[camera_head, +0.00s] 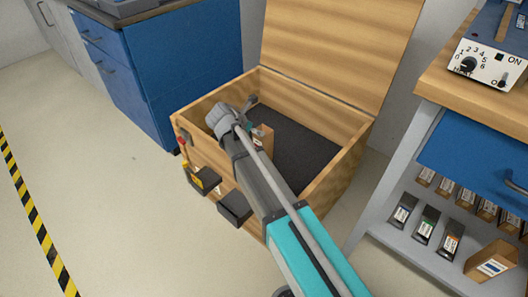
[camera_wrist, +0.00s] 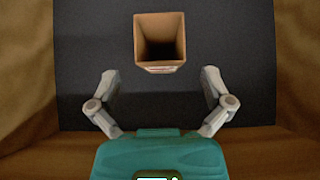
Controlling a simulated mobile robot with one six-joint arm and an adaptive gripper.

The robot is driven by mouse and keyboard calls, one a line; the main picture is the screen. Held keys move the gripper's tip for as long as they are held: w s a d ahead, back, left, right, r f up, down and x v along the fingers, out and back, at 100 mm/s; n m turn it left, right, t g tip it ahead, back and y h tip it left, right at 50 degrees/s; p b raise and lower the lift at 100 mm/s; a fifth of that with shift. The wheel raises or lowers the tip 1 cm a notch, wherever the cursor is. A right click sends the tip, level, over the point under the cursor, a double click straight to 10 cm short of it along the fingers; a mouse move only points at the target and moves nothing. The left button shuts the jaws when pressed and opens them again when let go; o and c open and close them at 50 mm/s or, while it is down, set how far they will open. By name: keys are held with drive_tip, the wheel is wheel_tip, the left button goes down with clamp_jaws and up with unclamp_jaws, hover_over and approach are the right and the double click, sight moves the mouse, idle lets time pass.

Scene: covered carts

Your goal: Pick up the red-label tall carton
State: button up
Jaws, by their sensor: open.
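A tall brown carton (camera_wrist: 160,40) with an open top stands upright on the dark floor of a wooden chest. In the head view the carton (camera_head: 266,137) is partly hidden behind my arm. Only a thin reddish and white strip of its label shows. My gripper (camera_wrist: 160,79) points down into the chest with its fingers wide apart and empty. In the wrist view the carton lies just ahead of the fingertips, roughly centred between them, and neither finger appears to touch it.
The wooden chest (camera_head: 353,155) has walls around the carton and a raised lid (camera_head: 340,45) behind. A blue cabinet (camera_head: 185,70) stands at left. At right, a cart (camera_head: 400,190) holds several small cartons on its lower shelf. Bare dark floor surrounds the carton inside.

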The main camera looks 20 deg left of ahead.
sight(263, 146)
drive_tip(key=shift+b+x, duration=0.55)
drive_tip(key=shift+x, duration=0.65)
drive_tip(key=shift+b+x, duration=2)
drive_tip(key=shift+x, duration=0.6)
drive_tip(key=shift+s+a+f, duration=0.1)
drive_tip(key=shift+s+f, duration=0.05)
drive_tip(key=c, duration=0.9)
